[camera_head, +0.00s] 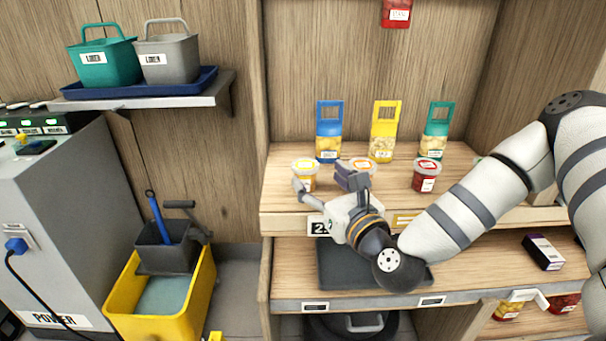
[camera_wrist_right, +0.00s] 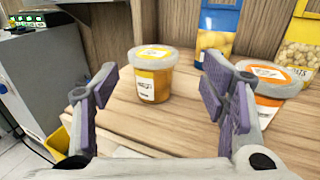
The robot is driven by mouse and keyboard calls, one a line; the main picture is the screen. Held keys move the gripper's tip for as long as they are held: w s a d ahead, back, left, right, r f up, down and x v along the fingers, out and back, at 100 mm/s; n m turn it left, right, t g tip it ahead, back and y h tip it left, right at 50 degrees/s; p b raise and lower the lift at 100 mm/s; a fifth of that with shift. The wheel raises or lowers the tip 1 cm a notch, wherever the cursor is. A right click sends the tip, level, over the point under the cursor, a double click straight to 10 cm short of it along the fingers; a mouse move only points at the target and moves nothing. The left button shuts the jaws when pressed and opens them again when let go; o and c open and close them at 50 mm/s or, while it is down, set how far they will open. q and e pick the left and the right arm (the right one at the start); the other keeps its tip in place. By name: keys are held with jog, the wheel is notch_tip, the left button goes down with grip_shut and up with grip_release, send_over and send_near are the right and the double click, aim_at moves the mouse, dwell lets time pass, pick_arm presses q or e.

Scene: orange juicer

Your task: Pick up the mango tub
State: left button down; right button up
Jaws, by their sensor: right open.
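The mango tub appears to be the yellow-lidded tub (camera_head: 306,175) at the left end of the upper shelf; its label is too small to read. In the right wrist view this tub (camera_wrist_right: 153,75) stands upright, beyond and between my open fingers. My right gripper (camera_head: 328,186) is open and empty in front of the shelf, with its fingers reaching toward the tubs. In the right wrist view the gripper (camera_wrist_right: 158,97) has a finger on each side of the tub, with no clear contact. My left gripper is not in view.
An orange-lidded tub (camera_wrist_right: 268,85) stands close to my right-hand finger, partly hidden by it. A red tub (camera_head: 427,175) stands farther right. Blue, yellow and green packs (camera_head: 384,130) stand behind. The shelf (camera_wrist_right: 125,115) is bare in front of the yellow-lidded tub.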

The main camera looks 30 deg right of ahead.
aim_at(311, 173)
jog(key=w, duration=0.5)
jog(key=shift+w, duration=0.25)
jog(key=c, duration=1.1)
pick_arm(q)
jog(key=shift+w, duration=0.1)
pick_arm(e)
jog(key=shift+r, duration=0.1)
